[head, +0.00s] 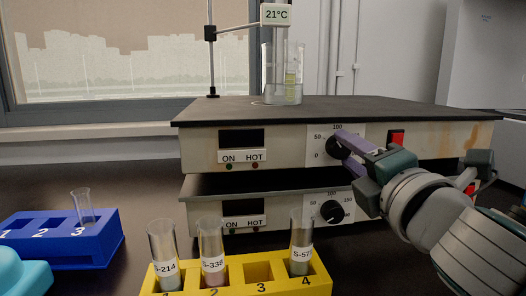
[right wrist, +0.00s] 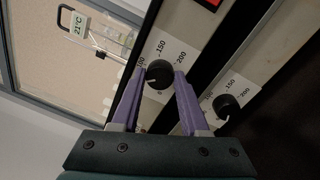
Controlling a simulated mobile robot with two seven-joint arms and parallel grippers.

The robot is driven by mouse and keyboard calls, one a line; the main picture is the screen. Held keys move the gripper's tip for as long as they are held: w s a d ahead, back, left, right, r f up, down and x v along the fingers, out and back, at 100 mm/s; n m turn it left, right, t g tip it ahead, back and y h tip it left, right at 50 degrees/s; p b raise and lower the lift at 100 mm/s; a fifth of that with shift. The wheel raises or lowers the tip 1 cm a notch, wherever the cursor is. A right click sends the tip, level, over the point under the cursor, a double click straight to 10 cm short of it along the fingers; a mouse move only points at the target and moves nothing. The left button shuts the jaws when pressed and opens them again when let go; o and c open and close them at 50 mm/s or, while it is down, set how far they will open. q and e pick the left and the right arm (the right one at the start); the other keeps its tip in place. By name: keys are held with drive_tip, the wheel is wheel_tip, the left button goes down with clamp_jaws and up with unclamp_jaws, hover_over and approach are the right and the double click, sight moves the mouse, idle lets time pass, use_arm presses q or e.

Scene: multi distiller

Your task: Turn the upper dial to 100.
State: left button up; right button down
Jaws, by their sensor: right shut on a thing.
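The upper dial (head: 334,147) is a black knob on the front of the upper hot plate (head: 195,150), with a printed scale around it. My right gripper (head: 347,150) reaches in from the right with its purple fingers at this dial. In the right wrist view the upper dial (right wrist: 158,73) sits between the two fingertips, and the gripper is shut on it. The fingers hide part of the scale, and I cannot read the dial's setting clearly. The lower dial (head: 332,211) is on the hot plate below, untouched; it also shows in the right wrist view (right wrist: 226,107). My left gripper is not seen.
A red switch (head: 397,137) is right of the upper dial. A yellow rack (head: 318,284) with several labelled tubes stands in front. A blue rack (head: 100,250) is at the left.

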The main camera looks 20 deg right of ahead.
drive_tip(key=m, duration=0.4)
drive_tip(key=shift+m+h, duration=0.3)
drive_tip(key=shift+m, duration=1.6)
drive_tip(key=shift+c, duration=2.1)
unclamp_jaws()
drive_tip(key=shift+f, duration=0.1)
drive_tip(key=r+v, duration=0.1)
drive_tip(key=v, duration=0.9)
drive_tip(key=shift+f, duration=0.3)
